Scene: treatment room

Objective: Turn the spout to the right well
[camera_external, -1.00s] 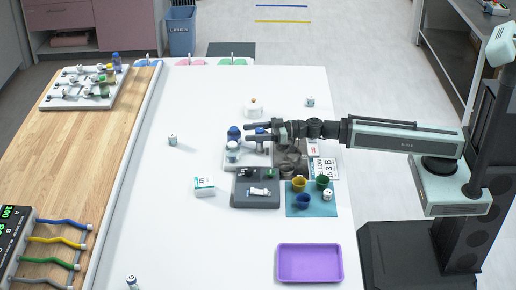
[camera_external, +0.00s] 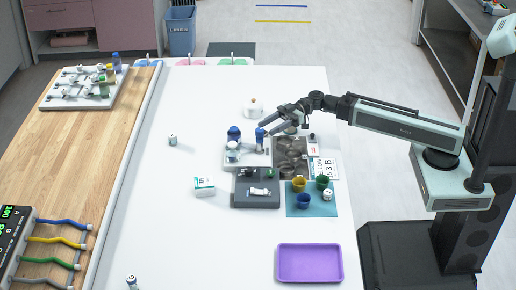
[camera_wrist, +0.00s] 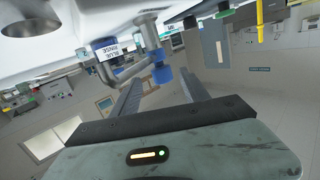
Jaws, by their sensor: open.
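The spout is a grey bent pipe (camera_wrist: 108,72) beside a "BLUE RINSE" label in the wrist view. A blue knob or cap (camera_wrist: 162,75) sits near its end, and a blue part (camera_external: 260,134) shows at the same place in the external view. My gripper (camera_external: 267,127) is open, angled down and left near that blue part. In the wrist view my gripper (camera_wrist: 163,88) has a finger on each side of the blue piece; contact cannot be told. A round metal well (camera_wrist: 30,22) shows at upper left.
A blue-lidded jar (camera_external: 234,133) stands just left of the blue part. A dark tray (camera_external: 239,199) and a teal mat (camera_external: 294,209) with coloured cups lie in front.

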